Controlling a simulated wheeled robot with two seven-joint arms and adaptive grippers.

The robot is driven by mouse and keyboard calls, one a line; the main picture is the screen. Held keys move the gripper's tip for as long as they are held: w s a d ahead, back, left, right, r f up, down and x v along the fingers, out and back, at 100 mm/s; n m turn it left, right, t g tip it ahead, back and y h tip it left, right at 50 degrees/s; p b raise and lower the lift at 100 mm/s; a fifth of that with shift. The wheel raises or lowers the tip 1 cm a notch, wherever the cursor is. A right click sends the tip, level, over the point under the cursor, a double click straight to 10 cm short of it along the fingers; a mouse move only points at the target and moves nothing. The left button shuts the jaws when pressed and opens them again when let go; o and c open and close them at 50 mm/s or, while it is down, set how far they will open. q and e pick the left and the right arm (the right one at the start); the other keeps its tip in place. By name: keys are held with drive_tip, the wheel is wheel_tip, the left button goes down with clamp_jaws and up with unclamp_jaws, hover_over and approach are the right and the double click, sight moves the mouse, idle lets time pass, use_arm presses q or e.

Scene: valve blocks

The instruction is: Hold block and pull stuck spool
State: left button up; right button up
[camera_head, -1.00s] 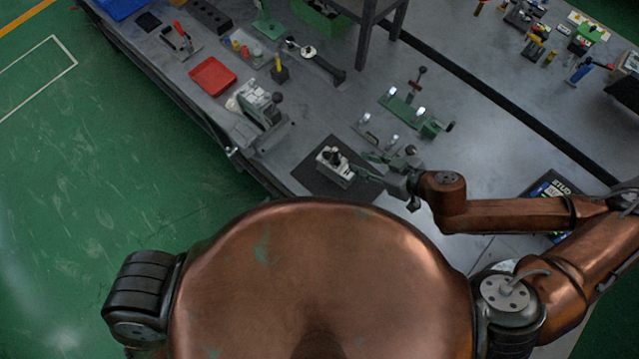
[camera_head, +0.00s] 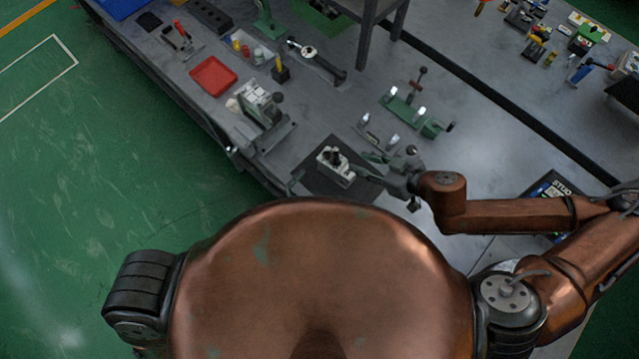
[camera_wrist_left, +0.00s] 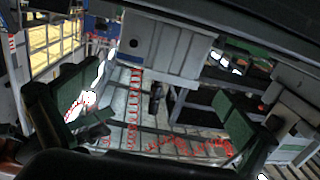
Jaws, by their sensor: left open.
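The pale valve block (camera_head: 334,166), with a dark part on top, stands on a dark mat (camera_head: 318,186) near the table's front edge. My right gripper (camera_head: 364,164) comes in from the right, its fingers apart, close to the block's right end. I cannot tell whether it touches the block or the spool. The spool is too small to make out.
A grey vise-like fixture (camera_head: 263,108) stands left of the block, with a red tray (camera_head: 212,76) beyond it. A green fixture (camera_head: 415,112) and small metal cylinders (camera_head: 392,141) lie behind the block. Mat shows bare on the block's left.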

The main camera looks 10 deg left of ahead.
sight(332, 173)
use_arm(q)
drive_tip(key=x, duration=0.7)
drive_tip(key=shift+w, duration=0.1)
drive_tip(key=shift+c, duration=0.4)
drive_tip(key=c, duration=1.7)
